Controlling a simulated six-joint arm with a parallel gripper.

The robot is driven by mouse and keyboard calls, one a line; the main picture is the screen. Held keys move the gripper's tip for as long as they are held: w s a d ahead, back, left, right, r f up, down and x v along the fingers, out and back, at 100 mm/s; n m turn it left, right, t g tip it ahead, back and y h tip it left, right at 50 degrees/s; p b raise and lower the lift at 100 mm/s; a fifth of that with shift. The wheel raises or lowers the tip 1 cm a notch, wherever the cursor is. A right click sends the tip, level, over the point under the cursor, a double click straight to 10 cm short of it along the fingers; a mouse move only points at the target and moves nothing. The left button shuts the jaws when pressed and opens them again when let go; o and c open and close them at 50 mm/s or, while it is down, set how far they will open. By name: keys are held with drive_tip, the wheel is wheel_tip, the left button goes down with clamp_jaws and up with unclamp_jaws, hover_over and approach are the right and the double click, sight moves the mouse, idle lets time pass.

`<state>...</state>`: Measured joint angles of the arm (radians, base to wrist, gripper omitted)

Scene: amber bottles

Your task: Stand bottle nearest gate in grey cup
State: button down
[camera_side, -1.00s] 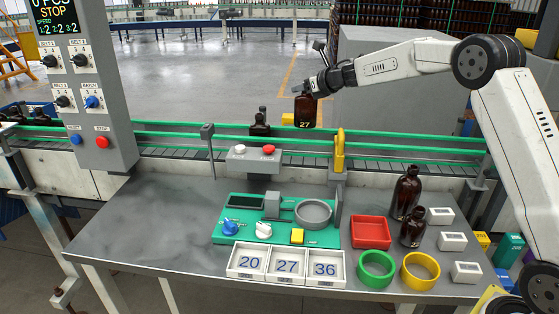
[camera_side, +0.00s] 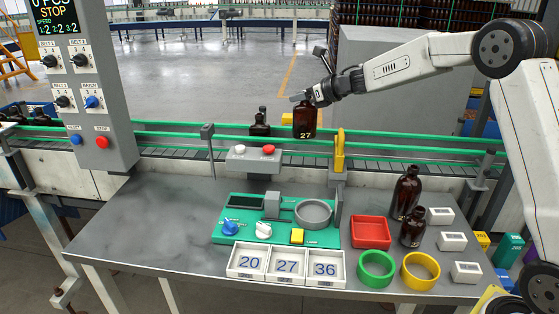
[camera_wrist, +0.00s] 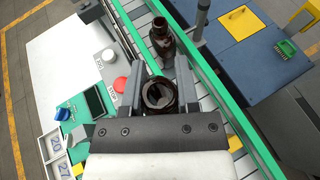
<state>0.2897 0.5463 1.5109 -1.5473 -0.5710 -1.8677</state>
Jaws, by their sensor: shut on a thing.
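My gripper (camera_side: 306,95) is shut on an amber bottle marked 27 (camera_side: 305,120) and holds it upright at the neck, above the belt. In the wrist view the held bottle (camera_wrist: 160,95) shows from above between the fingers of my gripper (camera_wrist: 160,88). The grey cup (camera_side: 313,213) is a round ring on the green fixture (camera_side: 270,238) on the table, and no bottle stands in it. The yellow gate (camera_side: 340,152) stands at the belt's near edge. Another amber bottle (camera_side: 260,126) stands on the belt to the left; it also shows in the wrist view (camera_wrist: 160,38).
Two amber bottles (camera_side: 406,193) (camera_side: 413,229) stand at the table's right. A red tray (camera_side: 371,245), a green ring (camera_side: 376,283) and a yellow ring (camera_side: 420,286) lie nearby. White boxes 20, 27, 36 (camera_side: 286,279) stand in front. The table's left part is clear.

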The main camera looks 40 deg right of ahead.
drive_tip(key=s+a+n+g+y, duration=0.25)
drive_tip(key=s+a, duration=0.35)
drive_tip(key=s, duration=0.3)
drive_tip(key=s+a+n+g+y, duration=0.2)
drive_tip(key=s+a+n+y, duration=0.3)
drive_tip(key=s, duration=0.4)
wheel_tip(320, 180, down, 7)
drive_tip(key=a+h, duration=0.1)
drive_tip(key=shift+w+a+m, duration=0.2)
drive_tip(key=shift+w+m, duration=0.1)
drive_tip(key=shift+m, duration=0.15)
drive_tip(key=shift+f, duration=1.8)
drive_tip(key=shift+f, duration=0.15)
drive_tip(key=shift+c, duration=1.7)
unclamp_jaws()
